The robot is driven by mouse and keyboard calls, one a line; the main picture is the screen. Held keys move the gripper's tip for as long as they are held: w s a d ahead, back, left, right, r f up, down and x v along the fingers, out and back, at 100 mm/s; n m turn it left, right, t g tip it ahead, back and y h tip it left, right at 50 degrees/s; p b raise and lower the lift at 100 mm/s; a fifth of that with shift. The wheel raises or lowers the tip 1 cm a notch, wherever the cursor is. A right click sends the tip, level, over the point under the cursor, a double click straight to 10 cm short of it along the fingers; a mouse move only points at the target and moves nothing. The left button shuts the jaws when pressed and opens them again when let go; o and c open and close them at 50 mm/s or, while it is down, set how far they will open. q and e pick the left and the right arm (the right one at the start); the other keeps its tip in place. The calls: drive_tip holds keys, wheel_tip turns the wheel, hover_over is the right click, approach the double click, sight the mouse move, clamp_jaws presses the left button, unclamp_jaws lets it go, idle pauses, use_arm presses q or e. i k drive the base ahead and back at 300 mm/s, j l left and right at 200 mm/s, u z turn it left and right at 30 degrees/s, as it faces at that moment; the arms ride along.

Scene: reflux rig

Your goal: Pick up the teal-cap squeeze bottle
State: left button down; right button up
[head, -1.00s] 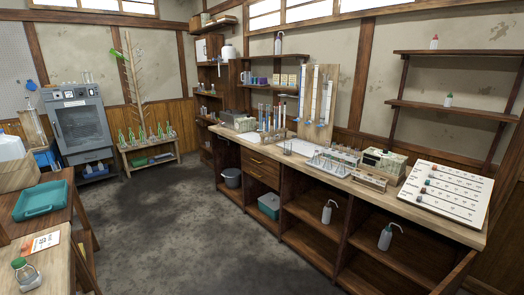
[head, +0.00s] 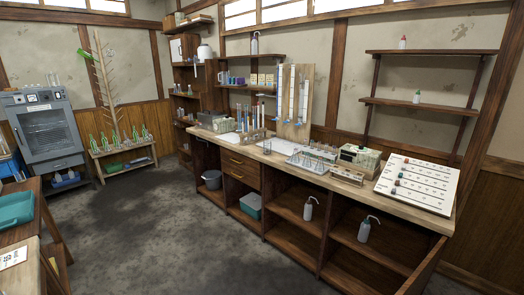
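A small bottle with a green or teal cap (head: 417,97) stands on the lower wall shelf at the right; it is too small to tell its cap colour exactly. A small red-capped bottle (head: 403,42) stands on the shelf above. Two grey squeeze bottles with bent spouts, one (head: 307,210) to the left of the other (head: 364,231), stand in the open cubbies under the bench. Another spouted bottle (head: 255,44) stands on a high shelf at the back. The cap colours of these spouted bottles are unclear. Neither gripper is in view.
The long wooden bench (head: 425,219) runs along the wall, holding racks, glassware and a white sloped board (head: 416,185). A table with a teal tray (head: 15,209) is at the left edge. The grey floor (head: 170,235) between is clear.

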sight(365, 227)
drive_tip(key=i+j+z, duration=0.35)
drive_tip(key=i, duration=0.35)
drive_tip(key=i+j+z, duration=0.35)
drive_tip(key=i+j, duration=0.2)
drive_tip(key=i+j+z, duration=0.35)
drive_tip(key=i+j, duration=0.3)
drive_tip(key=i+j+z, duration=0.15)
drive_tip(key=i+j, duration=0.15)
drive_tip(key=i+j+z, duration=0.2)
drive_tip(key=j, duration=0.2)
drive_tip(key=i+j+z, duration=0.15)
drive_tip(key=i+j, duration=0.15)
drive_tip(key=j, duration=0.1)
